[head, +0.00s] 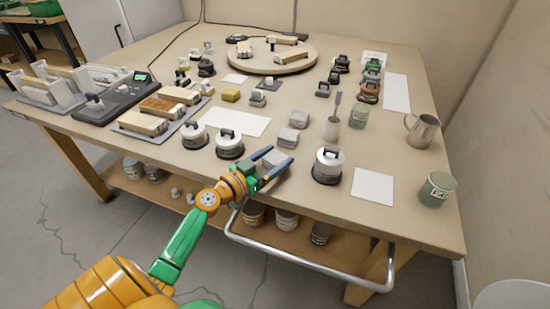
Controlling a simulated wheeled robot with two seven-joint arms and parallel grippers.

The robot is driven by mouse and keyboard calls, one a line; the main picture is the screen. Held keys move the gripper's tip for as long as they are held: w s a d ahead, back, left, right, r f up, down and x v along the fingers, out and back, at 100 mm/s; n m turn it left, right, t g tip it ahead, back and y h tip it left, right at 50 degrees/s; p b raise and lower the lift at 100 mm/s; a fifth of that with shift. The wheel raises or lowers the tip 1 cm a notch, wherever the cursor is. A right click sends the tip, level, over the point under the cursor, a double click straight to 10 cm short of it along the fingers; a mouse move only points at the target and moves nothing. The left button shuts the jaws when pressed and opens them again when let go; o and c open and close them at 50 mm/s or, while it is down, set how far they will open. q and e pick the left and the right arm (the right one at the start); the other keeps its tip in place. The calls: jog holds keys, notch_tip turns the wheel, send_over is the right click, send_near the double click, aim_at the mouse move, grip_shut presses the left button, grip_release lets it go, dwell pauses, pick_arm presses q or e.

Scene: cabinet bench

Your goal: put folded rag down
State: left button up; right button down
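My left gripper (276,161) reaches over the table's front edge with its two blue fingers apart. My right gripper is not in view.
A lidded pot (229,146) stands left of the gripper and another (327,166) stands right. A white sheet (372,186) and a green cup (437,189) lie farther right. A metal rail (300,262) runs below the front edge. Bare tabletop shows behind the gripper.

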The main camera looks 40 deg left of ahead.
pick_arm(q)
jog(key=shift+o, duration=1.4)
jog(key=shift+r, duration=0.2)
jog(key=s+a+b, duration=0.1)
jog(key=s+b, duration=0.2)
jog(key=s, duration=0.9)
jog(key=shift+a+r, duration=0.25)
jog(key=shift+a, duration=0.15)
